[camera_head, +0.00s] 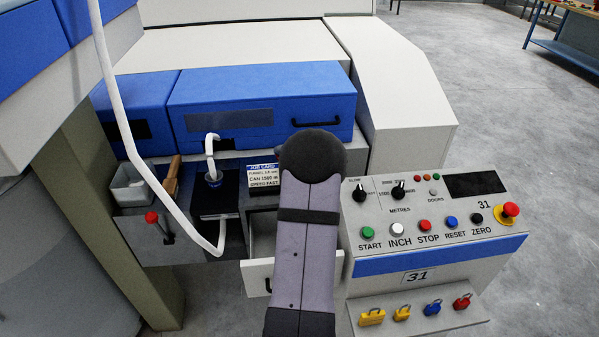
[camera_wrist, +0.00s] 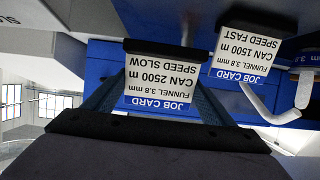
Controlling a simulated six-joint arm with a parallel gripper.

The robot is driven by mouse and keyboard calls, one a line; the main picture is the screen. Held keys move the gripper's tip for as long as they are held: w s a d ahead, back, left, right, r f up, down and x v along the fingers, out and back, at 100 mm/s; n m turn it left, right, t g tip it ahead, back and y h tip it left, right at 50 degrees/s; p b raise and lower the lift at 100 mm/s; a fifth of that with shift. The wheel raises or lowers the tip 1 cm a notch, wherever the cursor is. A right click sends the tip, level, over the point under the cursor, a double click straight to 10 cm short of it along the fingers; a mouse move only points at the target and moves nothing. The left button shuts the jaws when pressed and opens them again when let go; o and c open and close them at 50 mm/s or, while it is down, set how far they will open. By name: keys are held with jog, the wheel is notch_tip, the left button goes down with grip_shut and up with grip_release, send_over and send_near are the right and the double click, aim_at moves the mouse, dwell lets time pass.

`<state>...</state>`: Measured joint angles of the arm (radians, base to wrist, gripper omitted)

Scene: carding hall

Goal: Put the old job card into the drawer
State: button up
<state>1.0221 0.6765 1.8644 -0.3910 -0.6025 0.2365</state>
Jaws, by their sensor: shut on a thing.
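My gripper (camera_wrist: 158,82) is shut on a white job card with a blue heading (camera_wrist: 160,78), reading CAN 2500 m, SPEED SLOW. It appears upside down in the wrist view, with a dark strip along its lower edge; I cannot tell whether that edge still touches a holder. In the head view my arm hides the gripper and this card. A second job card (camera_head: 263,176), reading CAN 1500 m, SPEED FAST, stands left of my arm; it also shows in the wrist view (camera_wrist: 243,55). The drawer (camera_head: 257,276) below is pulled open, its right part hidden by my arm.
A control panel (camera_head: 430,215) with buttons and a red stop knob (camera_head: 510,209) stands right of my arm. Left are a white sliver (camera_head: 120,110), a grey tray (camera_head: 133,187) and a red-knobbed lever (camera_head: 152,217).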

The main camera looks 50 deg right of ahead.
jog(key=shift+f+p, duration=0.5)
jog(key=shift+f, duration=2.3)
jog(key=shift+f, duration=0.2)
jog(key=o, duration=1.1)
jog(key=shift+c, duration=0.2)
jog(key=shift+r, duration=0.2)
jog(key=b+v, duration=0.2)
jog(key=v, duration=1)
jog(key=shift+a+f, duration=0.1)
